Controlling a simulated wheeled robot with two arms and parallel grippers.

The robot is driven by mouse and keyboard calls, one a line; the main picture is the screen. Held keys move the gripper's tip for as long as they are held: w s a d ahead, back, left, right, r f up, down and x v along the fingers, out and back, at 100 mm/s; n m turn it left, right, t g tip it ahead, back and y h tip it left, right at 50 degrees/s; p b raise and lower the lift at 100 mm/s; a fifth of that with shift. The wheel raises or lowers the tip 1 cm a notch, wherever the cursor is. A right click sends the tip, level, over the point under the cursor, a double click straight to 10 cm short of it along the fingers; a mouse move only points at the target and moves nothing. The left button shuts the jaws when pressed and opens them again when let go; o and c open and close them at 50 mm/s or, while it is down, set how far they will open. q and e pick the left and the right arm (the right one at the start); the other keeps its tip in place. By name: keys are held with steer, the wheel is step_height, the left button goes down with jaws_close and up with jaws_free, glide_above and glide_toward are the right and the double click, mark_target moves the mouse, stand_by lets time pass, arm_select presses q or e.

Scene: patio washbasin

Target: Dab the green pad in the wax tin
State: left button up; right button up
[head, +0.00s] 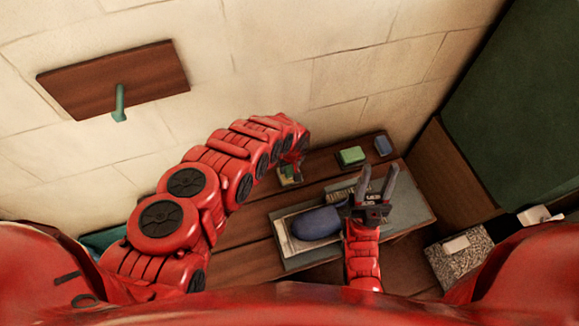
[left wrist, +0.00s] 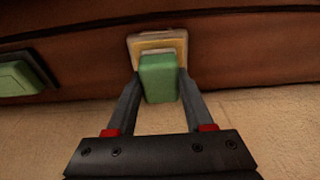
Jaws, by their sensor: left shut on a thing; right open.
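My left gripper (left wrist: 159,80) is shut on the green pad (left wrist: 158,82), which sits between its two fingertips in the left wrist view. Just beyond the pad is the wax tin (left wrist: 135,44), squarish with a pale rim and yellowish inside, on the brown wood. The pad overlaps the tin's near part; I cannot tell whether it touches the wax. In the head view my left arm mostly hides the left gripper, pad and tin near the wall. My right gripper (head: 378,172) is open and empty above the grey tray (head: 408,212).
A green block on a dark base (head: 351,156) and a small blue-grey item (head: 382,146) lie right of the left gripper. A blue rounded object (head: 316,223) and a brush (head: 340,196) lie by the tray. A wall board with a green peg (head: 120,100) hangs left. A speckled box (head: 459,256) stands right.

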mark_target(290, 167)
arm_select(q)
steer(key=shift+f+b, duration=0.3)
steer(key=shift+f, duration=0.2)
stand_by(0.5)
stand_by(1.2)
step_height(290, 167, up, 7)
steer(key=p, duration=0.7)
steer(key=shift+p, duration=0.4)
steer(key=shift+f, duration=0.1)
stand_by(0.4)
